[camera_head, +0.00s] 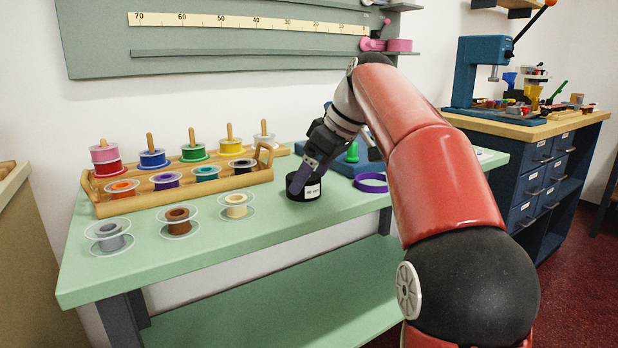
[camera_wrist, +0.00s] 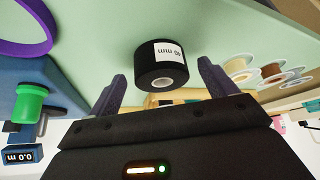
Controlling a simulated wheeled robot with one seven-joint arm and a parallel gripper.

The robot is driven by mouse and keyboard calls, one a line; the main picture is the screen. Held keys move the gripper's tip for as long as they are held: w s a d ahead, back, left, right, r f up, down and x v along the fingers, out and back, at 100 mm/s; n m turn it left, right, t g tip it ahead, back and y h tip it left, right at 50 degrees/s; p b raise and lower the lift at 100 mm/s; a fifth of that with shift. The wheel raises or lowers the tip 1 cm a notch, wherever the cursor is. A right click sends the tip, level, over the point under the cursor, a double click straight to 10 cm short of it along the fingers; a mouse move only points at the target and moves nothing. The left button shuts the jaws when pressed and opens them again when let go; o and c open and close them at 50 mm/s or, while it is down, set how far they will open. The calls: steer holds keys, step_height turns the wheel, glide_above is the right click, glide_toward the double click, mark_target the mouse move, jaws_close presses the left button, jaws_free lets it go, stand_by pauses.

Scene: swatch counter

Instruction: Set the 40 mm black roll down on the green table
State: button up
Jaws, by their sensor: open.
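The black roll (camera_head: 310,190) with a white label stands on the green table (camera_head: 262,233), near its middle, right of the wooden rack. In the wrist view the roll (camera_wrist: 150,66) lies between and beyond the fingertips, with a gap on both sides. In the head view a finger hides part of the roll.
A wooden rack (camera_head: 190,197) with several coloured spools stands left of the roll. Several loose spools (camera_head: 176,220) lie in front of it. A purple ring (camera_head: 371,188) lies to the right, by a blue device (camera_wrist: 45,160) with a green knob. The front table strip is clear.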

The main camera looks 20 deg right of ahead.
steer(key=p+v, duration=0.3)
steer(key=v, duration=0.7)
steer(key=s+a+f+m+h, duration=0.2)
steer(key=s+f+m, duration=0.2)
steer(key=s+f, duration=0.8)
steer(key=s+a+f+m+t+h+p, duration=0.1)
steer(key=s+f+m, duration=0.4)
steer(key=s+f, duration=0.7)
step_height(320, 180, down, 2)
steer(key=shift+s+a+f+t+h, duration=0.2)
steer(key=shift+s+a+t+h, duration=0.15)
steer(key=shift+a+h, duration=0.55)
